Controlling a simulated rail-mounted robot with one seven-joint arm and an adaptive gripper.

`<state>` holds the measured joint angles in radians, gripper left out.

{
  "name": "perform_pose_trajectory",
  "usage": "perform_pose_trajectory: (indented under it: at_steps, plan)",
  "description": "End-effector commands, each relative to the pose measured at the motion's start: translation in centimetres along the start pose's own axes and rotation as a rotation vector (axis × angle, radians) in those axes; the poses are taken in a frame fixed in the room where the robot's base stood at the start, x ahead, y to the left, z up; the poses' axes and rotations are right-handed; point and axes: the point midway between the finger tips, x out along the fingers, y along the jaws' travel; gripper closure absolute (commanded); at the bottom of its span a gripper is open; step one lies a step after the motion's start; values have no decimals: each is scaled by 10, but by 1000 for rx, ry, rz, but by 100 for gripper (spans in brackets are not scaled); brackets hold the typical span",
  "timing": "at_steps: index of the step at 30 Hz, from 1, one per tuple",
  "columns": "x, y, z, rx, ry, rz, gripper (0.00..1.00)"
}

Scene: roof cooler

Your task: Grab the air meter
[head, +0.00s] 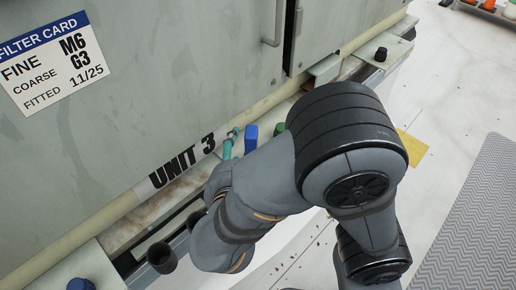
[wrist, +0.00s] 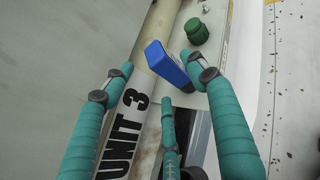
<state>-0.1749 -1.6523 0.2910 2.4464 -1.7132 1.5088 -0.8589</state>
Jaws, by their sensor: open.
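A blue block-like object (wrist: 165,63) with a grey part at its lower right lies on the ledge beside the unit; it looks like the air meter, but I see no dial or display. In the head view its blue end (head: 251,137) shows just right of my gripper's teal fingers (head: 228,146). In the wrist view my gripper (wrist: 157,62) is open, with one finger on each side of the blue object and a third below it. The fingers appear apart from it; nothing is held. My arm hides much of the ledge in the head view.
A green ribbed cap (wrist: 196,31) stands close beyond the blue object. The grey unit wall (head: 150,90) with its "UNIT 3" label (head: 182,160) rises along the left. A pale pipe (wrist: 160,35) runs along its foot. Open roof floor (head: 450,100) lies to the right.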

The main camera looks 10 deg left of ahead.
Motion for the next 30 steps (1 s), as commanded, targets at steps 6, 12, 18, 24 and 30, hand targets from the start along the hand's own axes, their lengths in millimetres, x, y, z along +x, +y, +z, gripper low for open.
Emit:
perform_pose_trajectory:
  at_steps: [6,12,18,24,30]
  plan:
    - [20,-2,-2,1,0,-3,43]
    - [50,-3,-3,2,0,-4,43]
    - [60,-2,-2,1,0,0,43]
    - [59,-2,-1,0,0,1,45]
    - [59,-2,-1,0,0,1,57]
